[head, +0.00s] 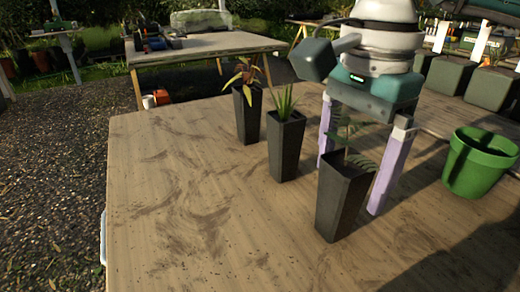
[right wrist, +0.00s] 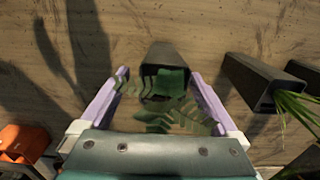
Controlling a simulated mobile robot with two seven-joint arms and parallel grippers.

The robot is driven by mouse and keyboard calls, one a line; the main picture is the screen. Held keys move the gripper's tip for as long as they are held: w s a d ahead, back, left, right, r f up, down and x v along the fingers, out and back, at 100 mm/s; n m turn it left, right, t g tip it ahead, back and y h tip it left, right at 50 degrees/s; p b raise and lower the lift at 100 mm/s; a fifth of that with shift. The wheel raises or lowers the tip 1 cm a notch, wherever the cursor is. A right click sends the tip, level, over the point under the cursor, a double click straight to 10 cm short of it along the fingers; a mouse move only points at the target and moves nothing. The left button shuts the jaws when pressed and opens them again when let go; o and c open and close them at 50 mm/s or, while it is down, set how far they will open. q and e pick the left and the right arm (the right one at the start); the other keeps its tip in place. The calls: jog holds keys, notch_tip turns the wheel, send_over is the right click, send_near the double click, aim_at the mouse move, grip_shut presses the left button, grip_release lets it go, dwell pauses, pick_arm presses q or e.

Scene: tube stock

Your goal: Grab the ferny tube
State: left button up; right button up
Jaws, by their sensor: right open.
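The ferny tube (head: 340,195) is a dark, tapered, square planter with a feathery fern in its top. It stands upright on the wooden table (head: 190,220). My right gripper (head: 349,188) points down over it, open, with its pale purple fingers apart. In the right wrist view the ferny tube (right wrist: 165,55) shows between the fingertips of the right gripper (right wrist: 158,73). The fern leaves lie between the fingers and partly cover the tube's top. Whether a finger touches the tube I cannot tell. My left gripper is not in view.
A dark tube with spiky green leaves (head: 286,150) stands just left of the ferny one. A tube with reddish leaves (head: 248,118) stands farther back. A green bucket (head: 478,168) is at the right. The table's left part is clear.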

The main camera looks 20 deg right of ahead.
aim_at(338, 200)
jog(key=f, duration=0.5)
jog(key=shift+w+a, duration=0.1)
jog(key=shift+a, duration=0.1)
grip_shut()
dwell(0.5)
jog(key=shift+r, duration=0.15)
